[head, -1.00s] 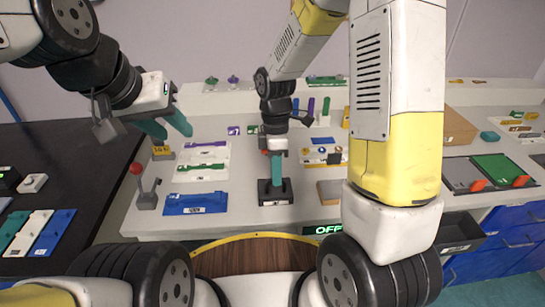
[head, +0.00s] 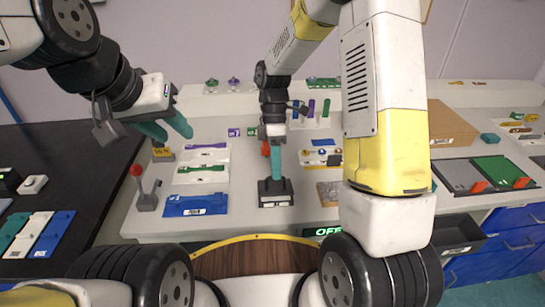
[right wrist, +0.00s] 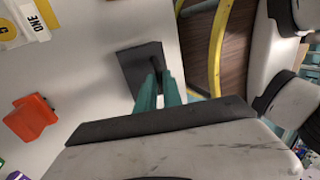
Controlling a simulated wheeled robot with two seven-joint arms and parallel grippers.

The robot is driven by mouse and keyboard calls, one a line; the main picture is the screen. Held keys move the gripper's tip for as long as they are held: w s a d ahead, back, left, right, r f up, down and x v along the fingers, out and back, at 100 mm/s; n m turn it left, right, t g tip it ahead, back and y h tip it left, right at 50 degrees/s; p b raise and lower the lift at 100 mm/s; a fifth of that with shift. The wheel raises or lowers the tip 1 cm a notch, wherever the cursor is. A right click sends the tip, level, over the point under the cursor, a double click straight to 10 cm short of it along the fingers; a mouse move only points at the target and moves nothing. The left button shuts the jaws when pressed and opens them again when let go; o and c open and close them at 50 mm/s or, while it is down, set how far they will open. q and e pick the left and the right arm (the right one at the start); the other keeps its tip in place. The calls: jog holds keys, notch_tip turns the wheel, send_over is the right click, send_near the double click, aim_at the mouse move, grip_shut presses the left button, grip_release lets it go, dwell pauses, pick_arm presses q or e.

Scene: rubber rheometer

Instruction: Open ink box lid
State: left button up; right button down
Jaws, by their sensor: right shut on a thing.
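A small black box (head: 262,198) with a white label on its front stands on the light worktop, near the middle of the head view. It also shows in the right wrist view (right wrist: 137,62). My right gripper (head: 277,176) points straight down at the box top, its teal fingers closed together on a small dark part there. In the right wrist view the fingers (right wrist: 158,88) hide most of that part. The lid looks level with the box, and no gap shows. My left gripper (head: 166,129) hangs at the left above the worktop, fingers apart and empty.
A blue tray (head: 182,207) lies left of the box. A red-knobbed lever (head: 137,171) stands further left. A small brown block (head: 328,194) is close on the right. An orange part shows in the right wrist view (right wrist: 30,117). A cardboard box (head: 452,128) stands at right.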

jog(key=shift+w+r+g, duration=0.2)
jog(key=shift+w+g, duration=0.7)
jog(key=shift+g, duration=0.2)
jog(key=shift+w+r+g, duration=0.15)
jog(key=shift+w+g, duration=0.7)
jog(key=shift+g, duration=0.25)
jog(key=c, duration=1.5)
grip_release()
jog(key=shift+v, duration=3.95)
